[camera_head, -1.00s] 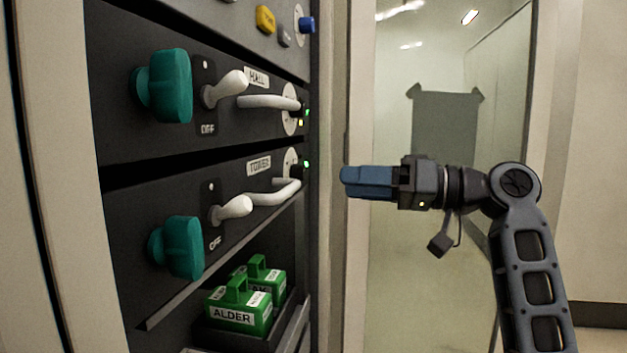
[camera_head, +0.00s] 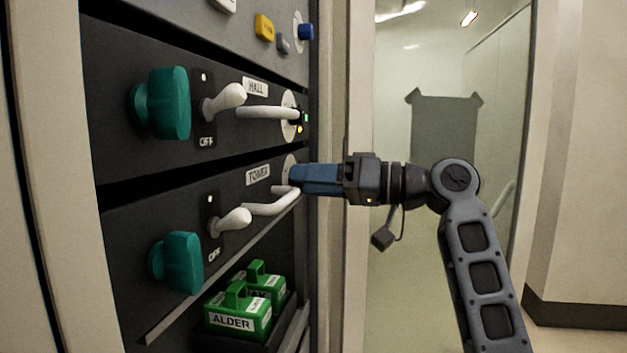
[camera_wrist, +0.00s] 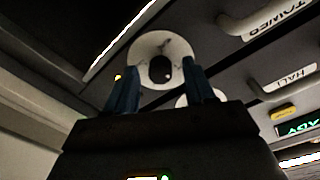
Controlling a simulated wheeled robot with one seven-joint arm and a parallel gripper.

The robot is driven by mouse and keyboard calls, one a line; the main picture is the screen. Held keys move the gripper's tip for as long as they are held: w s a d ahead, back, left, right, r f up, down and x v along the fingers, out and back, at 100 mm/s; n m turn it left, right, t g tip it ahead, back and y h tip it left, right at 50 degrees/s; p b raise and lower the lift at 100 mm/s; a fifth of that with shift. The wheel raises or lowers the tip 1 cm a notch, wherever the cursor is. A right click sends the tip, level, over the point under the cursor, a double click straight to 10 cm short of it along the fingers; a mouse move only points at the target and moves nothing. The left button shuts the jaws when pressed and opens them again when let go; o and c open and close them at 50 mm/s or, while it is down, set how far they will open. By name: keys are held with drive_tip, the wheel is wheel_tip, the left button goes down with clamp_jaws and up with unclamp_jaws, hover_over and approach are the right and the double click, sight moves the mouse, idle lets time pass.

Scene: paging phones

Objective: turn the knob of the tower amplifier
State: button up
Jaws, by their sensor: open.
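The tower amplifier (camera_head: 130,215) is the lower dark panel, labelled TOWER. In the wrist view a round white dial plate with a dark knob (camera_wrist: 160,69) lies ahead, between and beyond my fingertips. In the head view only the plate's upper edge (camera_head: 290,161) shows; my gripper hides the knob. My gripper (camera_head: 294,178) comes in from the right, its blue fingertips at that plate. In the wrist view its two fingers (camera_wrist: 162,77) are spread apart, one on each side of the knob. I cannot tell whether they touch it.
A white bar handle (camera_head: 272,207), a white switch lever (camera_head: 232,222) and a teal grip (camera_head: 178,262) are on the tower panel. The HALL panel (camera_head: 125,60) above has matching parts. A glass door (camera_head: 410,250) stands at right.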

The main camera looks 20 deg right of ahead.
clamp_jaws()
idle(0.3)
drive_tip(key=shift+f+n+b, duration=0.15)
drive_tip(key=shift+n+b, duration=0.15)
drive_tip(key=shift+b, duration=0.3)
drive_tip(key=shift+n+y+b, duration=0.3)
drive_tip(key=shift+n+b, duration=8.5)
drive_tip(key=shift+b, duration=0.05)
